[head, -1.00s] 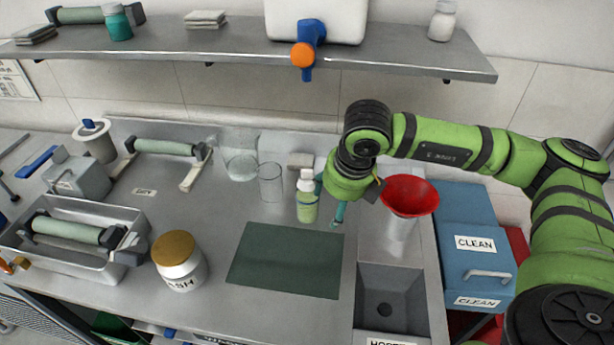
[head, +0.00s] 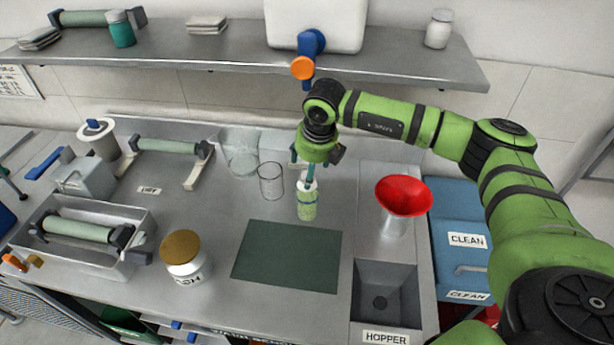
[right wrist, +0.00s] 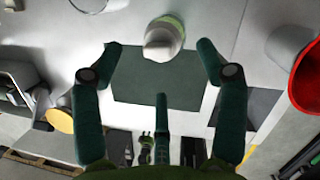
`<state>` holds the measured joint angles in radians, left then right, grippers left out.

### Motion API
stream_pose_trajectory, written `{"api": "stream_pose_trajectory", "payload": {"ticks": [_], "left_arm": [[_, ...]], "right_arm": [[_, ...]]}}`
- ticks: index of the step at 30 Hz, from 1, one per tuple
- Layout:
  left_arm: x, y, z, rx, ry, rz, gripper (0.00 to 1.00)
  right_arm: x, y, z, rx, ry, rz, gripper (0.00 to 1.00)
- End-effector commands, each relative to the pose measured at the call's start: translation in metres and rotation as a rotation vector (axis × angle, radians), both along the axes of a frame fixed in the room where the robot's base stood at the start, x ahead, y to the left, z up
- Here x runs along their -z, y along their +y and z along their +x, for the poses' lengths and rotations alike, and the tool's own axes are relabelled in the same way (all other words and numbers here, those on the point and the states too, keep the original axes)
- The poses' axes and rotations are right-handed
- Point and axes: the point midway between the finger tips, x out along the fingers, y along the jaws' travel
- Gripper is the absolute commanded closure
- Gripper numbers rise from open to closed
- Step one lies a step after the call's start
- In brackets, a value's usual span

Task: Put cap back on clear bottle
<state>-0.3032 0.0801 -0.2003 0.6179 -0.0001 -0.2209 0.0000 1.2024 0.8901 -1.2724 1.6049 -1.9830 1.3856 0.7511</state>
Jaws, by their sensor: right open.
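A small pale green bottle with a white top (head: 307,208) stands upright on the steel counter, behind the dark green mat. It also shows at the upper middle of the right wrist view (right wrist: 165,38). I cannot tell whether its white top is a cap. My right gripper (head: 306,172) points down just over the bottle, partly hiding its top. In the right wrist view its teal fingers (right wrist: 160,47) are spread wide, with the bottle beyond and between their tips, and nothing is held. I see no separate loose cap. My left gripper is not in view.
A clear beaker (head: 271,182) stands close left of the bottle. A red funnel (head: 404,196) stands to the right, behind the sink (head: 380,300). The green mat (head: 287,257) is empty. A brown-lidded jar (head: 184,258) stands left of it. A shelf (head: 400,66) overhangs behind.

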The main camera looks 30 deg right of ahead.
Motion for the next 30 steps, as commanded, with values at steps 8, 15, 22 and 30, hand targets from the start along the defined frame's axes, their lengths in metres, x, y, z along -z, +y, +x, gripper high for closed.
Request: {"api": "stream_pose_trajectory", "payload": {"ticks": [8, 15, 22, 30], "left_arm": [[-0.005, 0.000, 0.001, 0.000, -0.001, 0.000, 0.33], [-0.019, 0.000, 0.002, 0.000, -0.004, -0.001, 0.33], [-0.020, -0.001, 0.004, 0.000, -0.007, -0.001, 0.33], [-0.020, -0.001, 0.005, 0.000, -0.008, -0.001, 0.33]], "right_arm": [[0.006, 0.000, 0.001, 0.001, 0.003, 0.000, 0.26], [0.039, 0.000, 0.010, 0.003, 0.004, 0.001, 0.26], [0.049, -0.001, 0.013, 0.001, 0.000, 0.000, 0.26], [0.048, -0.001, 0.013, 0.001, 0.000, 0.000, 0.43]]}}
